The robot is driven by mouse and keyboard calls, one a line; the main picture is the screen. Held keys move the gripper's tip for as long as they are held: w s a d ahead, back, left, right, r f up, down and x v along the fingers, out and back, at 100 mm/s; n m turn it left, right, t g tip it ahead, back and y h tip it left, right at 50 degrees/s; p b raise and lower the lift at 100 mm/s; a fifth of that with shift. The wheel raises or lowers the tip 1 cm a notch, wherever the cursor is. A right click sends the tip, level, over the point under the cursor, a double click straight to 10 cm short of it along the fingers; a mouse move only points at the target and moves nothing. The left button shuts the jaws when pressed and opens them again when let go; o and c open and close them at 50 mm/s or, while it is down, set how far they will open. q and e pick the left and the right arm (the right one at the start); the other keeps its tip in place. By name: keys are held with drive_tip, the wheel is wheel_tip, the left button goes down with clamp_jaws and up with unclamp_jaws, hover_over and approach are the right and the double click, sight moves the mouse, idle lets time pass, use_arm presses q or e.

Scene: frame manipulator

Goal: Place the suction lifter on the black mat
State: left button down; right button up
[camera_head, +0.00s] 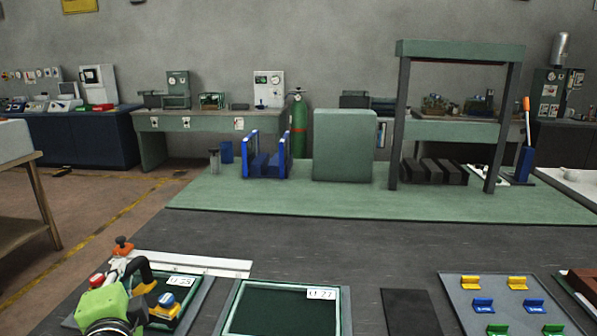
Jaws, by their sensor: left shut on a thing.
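My left gripper (140,275) is at the bottom left, over the left framed panel. It is shut on what looks like the suction lifter (123,248), whose orange knob shows just beyond the black fingers. The green wrist and the fingers hide most of the held thing. A red knob and a blue-and-yellow piece (166,300) show close by; I cannot tell whether they belong to the lifter. The black mat (411,313) lies flat and bare on the grey table at the bottom centre-right, well to the right of the gripper. My right gripper is not in view.
A dark green framed panel (283,312) lies between the left panel and the mat. A grey tray (455,287) with yellow, blue and green clips lies right of the mat. A pale strip (220,266) runs behind the left panel. The table behind the mat is clear.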

sight(161, 315)
use_arm(q)
drive_tip(key=s+d+f+m+h, duration=0.1)
drive_tip(key=d+f, duration=0.1)
drive_tip(key=s+d+f+m+t+h, duration=0.1)
drive_tip(key=d+f, duration=0.1)
drive_tip(key=d, duration=0.1)
drive_tip(key=s+d+f+h, duration=0.1)
drive_tip(key=d+f, duration=0.1)
drive_tip(key=d, duration=0.1)
drive_tip(key=shift+s+f+m+h, duration=0.15)
drive_tip(key=shift+s+m+h, duration=0.1)
drive_tip(key=shift+m+h, duration=0.15)
drive_tip(key=s+d+f+m+t+h, duration=0.1)
drive_tip(key=s+d+f+m+h, duration=0.1)
drive_tip(key=s+d, duration=0.3)
drive_tip(key=shift+s+d+f+m+h, duration=0.35)
drive_tip(key=shift+d+f+h, duration=0.4)
drive_tip(key=shift+d, duration=0.85)
